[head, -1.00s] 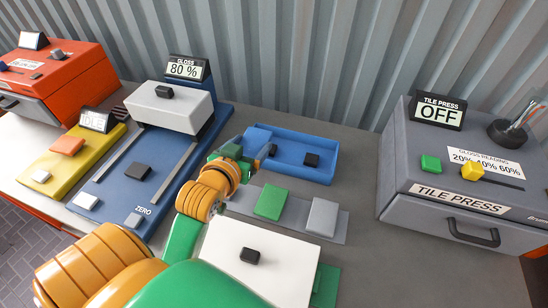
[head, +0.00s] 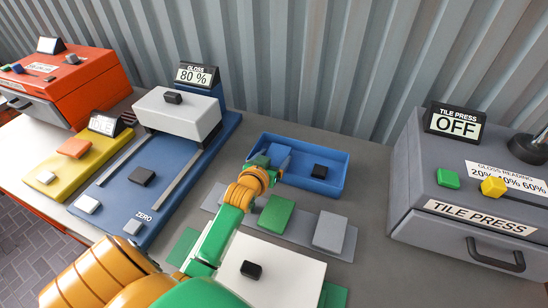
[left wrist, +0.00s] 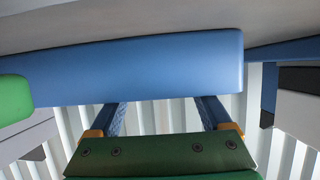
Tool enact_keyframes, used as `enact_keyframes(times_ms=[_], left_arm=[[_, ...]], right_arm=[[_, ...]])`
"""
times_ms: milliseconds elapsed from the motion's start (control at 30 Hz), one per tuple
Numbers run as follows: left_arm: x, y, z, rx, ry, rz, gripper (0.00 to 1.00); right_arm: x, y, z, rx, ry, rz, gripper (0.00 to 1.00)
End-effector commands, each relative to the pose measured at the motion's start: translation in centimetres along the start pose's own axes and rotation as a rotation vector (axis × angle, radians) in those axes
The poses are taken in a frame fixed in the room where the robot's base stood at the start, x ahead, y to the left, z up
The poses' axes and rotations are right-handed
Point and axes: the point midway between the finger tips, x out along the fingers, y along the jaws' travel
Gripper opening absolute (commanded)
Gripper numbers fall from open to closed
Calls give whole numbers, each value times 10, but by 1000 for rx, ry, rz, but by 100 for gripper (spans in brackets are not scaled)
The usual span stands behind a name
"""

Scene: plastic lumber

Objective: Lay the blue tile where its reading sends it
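The light blue tile (head: 281,155) shows at my left gripper (head: 267,164), over the left part of the blue tray (head: 340,181). In the left wrist view the blue tile (left wrist: 140,70) fills the middle and hides the fingertips of my left gripper (left wrist: 160,108). The fingers look closed on it, though the contact is hidden. The gloss meter (head: 158,172) reads 80 %. The grey tile press (head: 408,190) has a display reading OFF (head: 456,124), a green button (head: 448,178) and a yellow knob (head: 493,187) by a 20 %, 40 %, 60 % scale. My right gripper is not in view.
A black block (head: 319,171) lies in the tray. A green tile (head: 276,215) and a grey tile (head: 330,231) lie on a grey strip in front. A white board with a black handle (head: 251,269) is nearer. Yellow and red devices stand left. Bare counter separates tray and press.

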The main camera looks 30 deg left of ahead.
Motion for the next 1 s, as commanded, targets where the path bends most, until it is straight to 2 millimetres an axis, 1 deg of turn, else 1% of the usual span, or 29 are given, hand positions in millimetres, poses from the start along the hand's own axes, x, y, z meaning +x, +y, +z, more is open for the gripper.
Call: enact_keyframes(times_ms=[267, 333, 367, 467, 700, 800, 900, 1000], left_arm=[[0, 0, 0, 0, -1, 0, 100], [-2, 0, -4, 0, -1, 0, 100], [-5, 0, -3, 0, -2, 1, 100], [-20, 0, -3, 0, -1, 1, 100], [-74, 0, -2, -1, -2, 0, 100], [-93, 0, -2, 0, -3, 0, 100], [-109, 0, -2, -1, -2, 0, 100], [-118, 0, -2, 0, -2, 0, 100]], right_arm=[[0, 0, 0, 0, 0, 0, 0], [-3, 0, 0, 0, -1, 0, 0], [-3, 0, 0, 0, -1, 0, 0], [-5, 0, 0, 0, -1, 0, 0], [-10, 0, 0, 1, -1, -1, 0], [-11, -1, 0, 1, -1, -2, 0], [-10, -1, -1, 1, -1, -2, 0], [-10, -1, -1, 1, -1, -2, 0]])
